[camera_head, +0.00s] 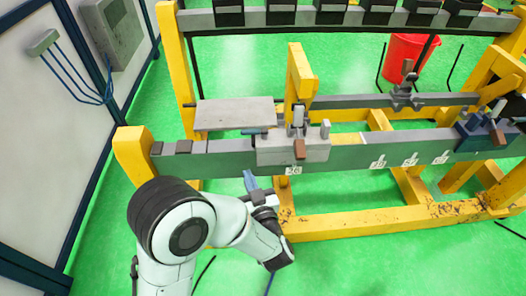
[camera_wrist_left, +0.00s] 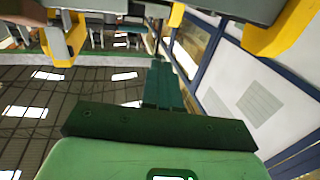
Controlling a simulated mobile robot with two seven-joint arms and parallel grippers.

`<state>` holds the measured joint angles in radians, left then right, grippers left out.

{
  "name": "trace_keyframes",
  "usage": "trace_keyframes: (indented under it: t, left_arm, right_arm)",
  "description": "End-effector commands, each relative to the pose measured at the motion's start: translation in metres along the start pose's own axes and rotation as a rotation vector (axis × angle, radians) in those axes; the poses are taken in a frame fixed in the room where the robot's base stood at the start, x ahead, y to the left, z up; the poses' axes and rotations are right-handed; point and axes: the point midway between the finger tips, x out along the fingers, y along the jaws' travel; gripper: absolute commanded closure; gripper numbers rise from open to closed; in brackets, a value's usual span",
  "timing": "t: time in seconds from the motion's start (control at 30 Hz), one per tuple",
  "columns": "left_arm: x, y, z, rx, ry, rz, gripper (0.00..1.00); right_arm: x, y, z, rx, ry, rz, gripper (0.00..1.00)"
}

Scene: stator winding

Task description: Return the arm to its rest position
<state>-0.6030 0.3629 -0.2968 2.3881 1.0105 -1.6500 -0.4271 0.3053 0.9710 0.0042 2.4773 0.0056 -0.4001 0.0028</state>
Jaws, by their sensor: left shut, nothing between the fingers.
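My left arm (camera_head: 190,235) comes up from the bottom in the head view, bent at the elbow. My left gripper (camera_head: 250,181) is in front of the green-grey beam, just below the grey clamp block (camera_head: 295,150). Its fingers are shut and hold nothing. In the left wrist view the shut fingers (camera_wrist_left: 162,85) point away from the dark mount, with nothing between them. I cannot tell the exact gap between the fingertips and the beam. My right gripper is not in view.
A yellow frame (camera_head: 390,220) carries the long beam (camera_head: 350,157) across the view. A grey plate (camera_head: 236,114) lies behind it. A red bucket (camera_head: 405,58) stands at the back. Green floor (camera_head: 400,270) is open in front.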

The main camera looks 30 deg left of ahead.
Motion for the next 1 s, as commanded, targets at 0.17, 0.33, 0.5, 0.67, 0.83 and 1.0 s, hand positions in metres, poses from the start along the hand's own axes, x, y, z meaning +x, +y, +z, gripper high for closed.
trace_keyframes:
  t: [0.17,0.33,0.5,0.67,0.83,1.0]
  left_arm:
    - [-0.002,-0.001,0.000,0.000,0.000,-0.001,1.00]
    - [0.002,0.006,0.018,0.022,-0.051,0.046,1.00]
    - [0.002,0.020,0.109,0.097,-0.340,0.232,1.00]
    - [-0.046,0.004,0.220,0.158,-0.784,0.390,1.00]
    - [-0.135,-0.039,0.293,0.178,-1.273,0.477,1.00]
    - [-0.213,-0.073,0.311,0.171,-1.628,0.520,1.00]
  right_arm:
    - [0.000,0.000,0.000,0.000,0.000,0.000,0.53]
    - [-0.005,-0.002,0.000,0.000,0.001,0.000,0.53]
    - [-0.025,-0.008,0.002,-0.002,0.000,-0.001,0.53]
    - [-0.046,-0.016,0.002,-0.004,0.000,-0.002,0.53]
    - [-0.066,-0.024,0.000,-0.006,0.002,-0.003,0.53]
    - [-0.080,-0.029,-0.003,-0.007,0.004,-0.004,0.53]
